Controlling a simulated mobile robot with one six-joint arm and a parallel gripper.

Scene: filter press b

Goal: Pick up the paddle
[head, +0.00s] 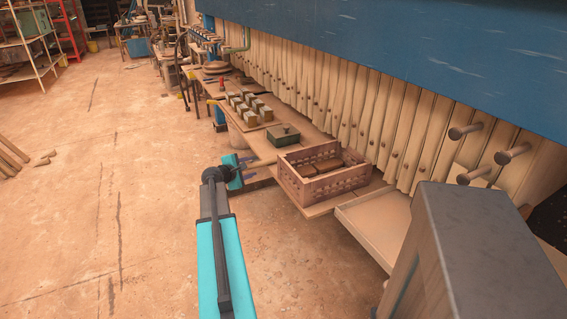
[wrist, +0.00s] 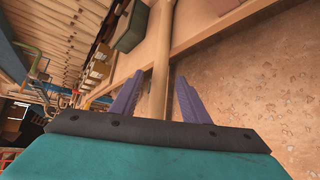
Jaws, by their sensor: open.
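The paddle shows in the wrist view as a pale wooden shaft (wrist: 161,52) running from the top of the picture down between my fingers. My gripper (wrist: 158,98) is open, with one purple finger on each side of the shaft. Small gaps seem to show between the fingers and the wood; contact is hard to judge. The shaft's lower end is hidden behind my gripper's body, and its upper end is out of the picture. In the head view, my gripper (head: 248,166) is at the front edge of the bench; the paddle is too small there to make out clearly.
A reddish slatted crate (head: 305,186) with brown blocks stands to the right on the bench. A dark green box (head: 283,136) lies behind, and a board with several metal blocks (head: 246,107) is farther left. A tall grey block (head: 480,245) stands front right.

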